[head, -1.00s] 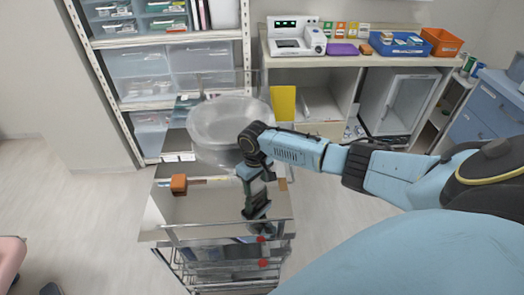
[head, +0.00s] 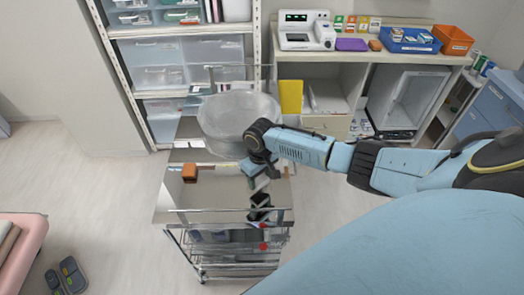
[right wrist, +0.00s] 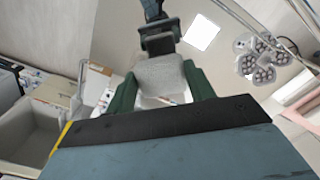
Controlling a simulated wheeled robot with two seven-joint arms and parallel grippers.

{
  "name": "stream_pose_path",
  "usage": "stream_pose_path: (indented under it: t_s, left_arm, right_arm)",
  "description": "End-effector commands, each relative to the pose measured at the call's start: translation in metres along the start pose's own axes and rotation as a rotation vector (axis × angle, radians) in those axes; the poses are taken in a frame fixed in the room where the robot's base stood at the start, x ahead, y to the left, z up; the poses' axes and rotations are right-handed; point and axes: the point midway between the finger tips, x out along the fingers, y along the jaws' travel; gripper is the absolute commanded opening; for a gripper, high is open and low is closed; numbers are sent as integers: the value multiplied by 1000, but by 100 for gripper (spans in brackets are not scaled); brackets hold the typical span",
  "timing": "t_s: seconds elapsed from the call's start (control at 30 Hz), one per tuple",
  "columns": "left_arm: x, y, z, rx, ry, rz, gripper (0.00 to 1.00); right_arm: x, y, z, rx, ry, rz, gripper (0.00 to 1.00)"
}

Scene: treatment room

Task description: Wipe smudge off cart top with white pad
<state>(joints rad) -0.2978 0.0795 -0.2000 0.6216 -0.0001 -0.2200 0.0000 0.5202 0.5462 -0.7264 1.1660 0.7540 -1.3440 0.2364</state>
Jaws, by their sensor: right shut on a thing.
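My right gripper (head: 260,196) hangs fingers-down over the right front part of the shiny steel cart top (head: 205,200). In the right wrist view its green fingers (right wrist: 163,92) are shut on the white pad (right wrist: 160,72), one finger on each side. The pad is mostly hidden behind the gripper in the head view. The mirror-like cart top reflects the gripper below it. I cannot tell whether the pad touches the surface. I cannot make out the smudge among the reflections. My left gripper is not in view.
A large clear basin (head: 238,117) stands on the back of the cart, close to my right wrist. An orange-brown block (head: 190,172) sits at the left of the top. A rail (head: 200,210) runs along the front edge. The left middle of the top is otherwise clear.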

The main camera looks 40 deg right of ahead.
Motion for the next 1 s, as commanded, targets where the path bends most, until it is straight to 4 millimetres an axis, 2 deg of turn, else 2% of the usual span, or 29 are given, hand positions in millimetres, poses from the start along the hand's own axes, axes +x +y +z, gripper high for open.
stream_pose_path:
  t_s: [0.1,0.4,1.0]
  left_arm:
    - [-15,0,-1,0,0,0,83]
    - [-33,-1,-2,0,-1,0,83]
    - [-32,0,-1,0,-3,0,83]
  right_arm:
    - [-14,0,0,1,0,0,35]
    - [-36,-1,-1,-3,0,0,35]
    - [-36,-2,-2,-3,1,0,35]
